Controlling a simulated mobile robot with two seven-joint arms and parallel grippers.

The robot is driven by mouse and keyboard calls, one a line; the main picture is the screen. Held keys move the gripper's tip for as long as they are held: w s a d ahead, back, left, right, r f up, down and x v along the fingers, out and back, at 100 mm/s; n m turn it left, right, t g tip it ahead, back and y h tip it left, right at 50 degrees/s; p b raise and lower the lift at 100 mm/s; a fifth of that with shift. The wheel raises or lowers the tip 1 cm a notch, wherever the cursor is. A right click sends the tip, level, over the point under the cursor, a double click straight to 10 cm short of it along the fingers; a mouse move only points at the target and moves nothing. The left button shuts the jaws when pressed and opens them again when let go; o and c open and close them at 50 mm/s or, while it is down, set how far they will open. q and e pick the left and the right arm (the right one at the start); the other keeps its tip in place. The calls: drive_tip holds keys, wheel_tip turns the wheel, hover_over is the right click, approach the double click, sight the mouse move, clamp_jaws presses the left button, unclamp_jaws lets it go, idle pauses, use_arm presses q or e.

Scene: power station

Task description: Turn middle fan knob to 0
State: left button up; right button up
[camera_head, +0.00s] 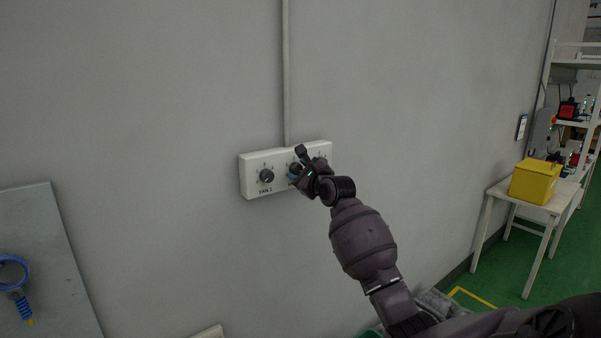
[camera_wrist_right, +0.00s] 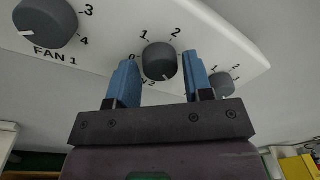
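A white fan control panel (camera_head: 254,186) is fixed to the wall, with dark round knobs in a row. The middle knob (camera_wrist_right: 159,58) has numbers around it, 0, 1 and 2 among them; its white mark shows at its lower edge in the right wrist view. My right gripper (camera_head: 297,164) is at the panel. In the right wrist view its two blue fingers (camera_wrist_right: 159,74) stand apart on either side of the middle knob, with narrow gaps to it. In the head view the gripper partly covers the middle and right knobs. My left gripper is out of view.
The FAN 1 knob (camera_wrist_right: 45,22) is to the left and the right knob (camera_wrist_right: 222,83) close by on the right. A conduit (camera_head: 286,75) runs up from the panel. A table with a yellow box (camera_head: 535,181) stands at the right. The wall around the panel is clear.

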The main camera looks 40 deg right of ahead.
drive_tip(key=c, duration=0.6)
drive_tip(key=shift+o, duration=0.2)
